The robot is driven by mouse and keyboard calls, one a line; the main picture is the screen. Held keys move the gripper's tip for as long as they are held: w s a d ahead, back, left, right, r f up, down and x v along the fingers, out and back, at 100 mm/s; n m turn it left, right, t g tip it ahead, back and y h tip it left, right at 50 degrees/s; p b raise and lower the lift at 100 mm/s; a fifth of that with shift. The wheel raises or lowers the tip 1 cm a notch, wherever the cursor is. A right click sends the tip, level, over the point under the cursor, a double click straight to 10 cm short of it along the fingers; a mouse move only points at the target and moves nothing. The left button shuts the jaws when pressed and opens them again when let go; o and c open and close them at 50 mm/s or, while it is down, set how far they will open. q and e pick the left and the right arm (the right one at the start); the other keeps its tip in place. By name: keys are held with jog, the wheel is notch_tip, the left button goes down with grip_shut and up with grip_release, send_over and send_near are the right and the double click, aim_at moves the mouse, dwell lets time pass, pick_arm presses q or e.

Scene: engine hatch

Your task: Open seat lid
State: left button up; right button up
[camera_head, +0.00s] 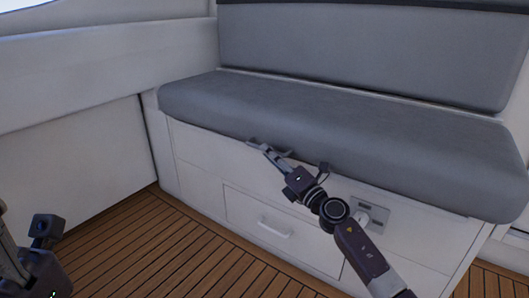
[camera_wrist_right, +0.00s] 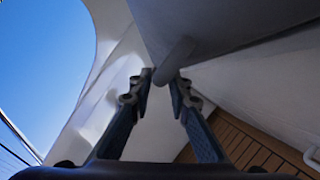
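The seat lid (camera_head: 330,120) is a long grey cushioned bench top, lying flat on the white seat base. My right gripper (camera_head: 264,147) is at the lid's front lower edge, left of its middle. In the right wrist view its two fingers (camera_wrist_right: 162,82) are apart. A grey rounded piece (camera_wrist_right: 174,60) by the lid's underside (camera_wrist_right: 225,22) shows at the fingertips, partly between them. I cannot tell whether the fingers touch it. My left gripper (camera_head: 38,262) shows only in part at the lower left; its fingers are not clear.
Below the lid are a drawer with a white handle (camera_head: 275,228) and a small panel with a round knob (camera_head: 372,214). A grey backrest (camera_head: 370,50) rises behind the seat. The wooden floor (camera_head: 170,245) in front is clear. A white wall (camera_head: 75,155) stands at left.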

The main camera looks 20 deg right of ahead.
jog(key=shift+x, duration=1.25)
grip_shut()
